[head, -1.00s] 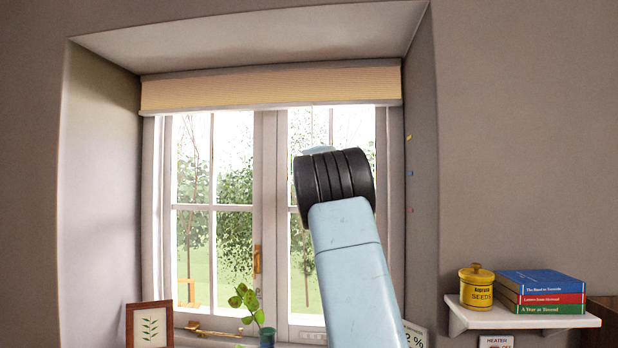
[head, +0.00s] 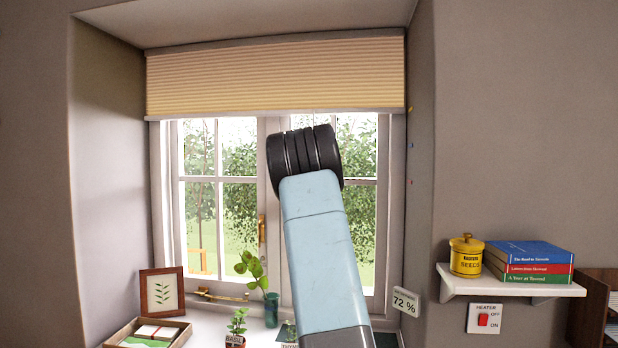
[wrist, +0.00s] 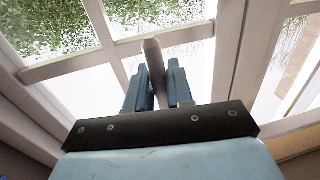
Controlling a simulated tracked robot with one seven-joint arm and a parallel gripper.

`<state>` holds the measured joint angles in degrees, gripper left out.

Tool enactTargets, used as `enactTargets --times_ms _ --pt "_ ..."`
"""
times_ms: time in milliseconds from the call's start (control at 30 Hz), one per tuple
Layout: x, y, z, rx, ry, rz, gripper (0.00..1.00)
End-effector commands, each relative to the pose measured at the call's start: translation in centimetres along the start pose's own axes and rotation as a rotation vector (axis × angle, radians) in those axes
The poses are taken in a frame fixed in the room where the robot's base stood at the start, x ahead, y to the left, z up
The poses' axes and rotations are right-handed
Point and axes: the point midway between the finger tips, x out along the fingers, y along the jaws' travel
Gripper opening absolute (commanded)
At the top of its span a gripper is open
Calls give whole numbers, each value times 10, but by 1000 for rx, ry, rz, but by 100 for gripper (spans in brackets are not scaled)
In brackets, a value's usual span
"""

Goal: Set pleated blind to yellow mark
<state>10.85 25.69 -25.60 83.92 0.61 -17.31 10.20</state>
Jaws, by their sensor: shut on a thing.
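The cream pleated blind (head: 275,78) hangs across the top of the window in the head view. Its pale bottom rail (head: 220,115) is roughly level. A small yellow mark (head: 409,108) on the right window reveal appears near the height of the rail's right end. A blue mark (head: 411,145) and a red mark (head: 410,182) are below it. My gripper (wrist: 157,80) is shut on a slim grey pull (wrist: 153,58) in the wrist view. The pull's join to the blind is not visible. My arm hides the gripper in the head view.
A shelf (head: 510,288) at right holds a yellow tin (head: 466,258) and books (head: 530,252).

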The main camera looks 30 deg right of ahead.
Motion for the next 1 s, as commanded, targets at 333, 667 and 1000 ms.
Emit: enactTargets --times_ms 333,667,1000 --pt "0 -1 0 1 -1 -2 31" --pt "-1 -1 -1 1 0 -1 38" --pt "-36 -2 -1 2 0 -3 38"
